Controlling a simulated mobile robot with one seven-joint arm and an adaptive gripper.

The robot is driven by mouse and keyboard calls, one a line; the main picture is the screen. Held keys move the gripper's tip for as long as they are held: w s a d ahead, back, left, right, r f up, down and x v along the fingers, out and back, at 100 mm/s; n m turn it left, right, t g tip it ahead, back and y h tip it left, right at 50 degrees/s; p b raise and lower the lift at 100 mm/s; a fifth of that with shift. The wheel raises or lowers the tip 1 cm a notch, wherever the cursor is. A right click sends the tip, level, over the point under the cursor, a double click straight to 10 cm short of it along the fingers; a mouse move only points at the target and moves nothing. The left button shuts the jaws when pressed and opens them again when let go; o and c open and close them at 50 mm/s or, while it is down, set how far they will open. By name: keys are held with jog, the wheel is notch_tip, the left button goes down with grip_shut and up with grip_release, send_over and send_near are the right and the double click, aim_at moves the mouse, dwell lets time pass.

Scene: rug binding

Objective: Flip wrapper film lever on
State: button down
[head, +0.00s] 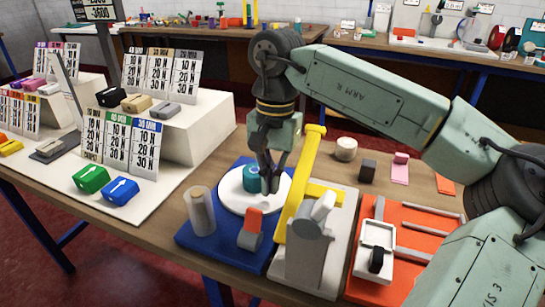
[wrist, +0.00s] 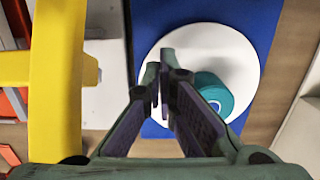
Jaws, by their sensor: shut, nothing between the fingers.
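The wrapper is a blue base (head: 187,232) with a white round turntable (head: 236,203), an upright film roll (head: 202,213) and a small grey lever block with an orange handle (head: 251,225) at its front. I take this orange handle to be the film lever; it stands up, tilted a little. My gripper (head: 272,187) is shut and empty over the turntable, behind the lever and apart from it. A teal round piece (head: 250,180) sits on the turntable just beside the fingers. The wrist view shows the shut fingers (wrist: 165,78) over the turntable (wrist: 240,52); the lever is out of that view.
A yellow arm (head: 298,200) on a grey-and-white device (head: 308,248) rises close to the right of my gripper. An orange tray (head: 412,240) lies farther right. White display steps with price cards (head: 190,128) and green and blue boxes (head: 120,190) stand left.

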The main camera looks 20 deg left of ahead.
aim_at(253, 224)
notch_tip(253, 224, down, 2)
jog(key=shift+s, duration=0.15)
jog(key=shift+s+r+p, duration=0.3)
jog(key=shift+s+p, duration=0.15)
jog(key=shift+s, duration=0.45)
jog(key=shift+s+r+p, duration=0.25)
jog(key=shift+s+p, duration=0.2)
jog(key=shift+s, duration=0.45)
jog(key=shift+d, duration=0.1)
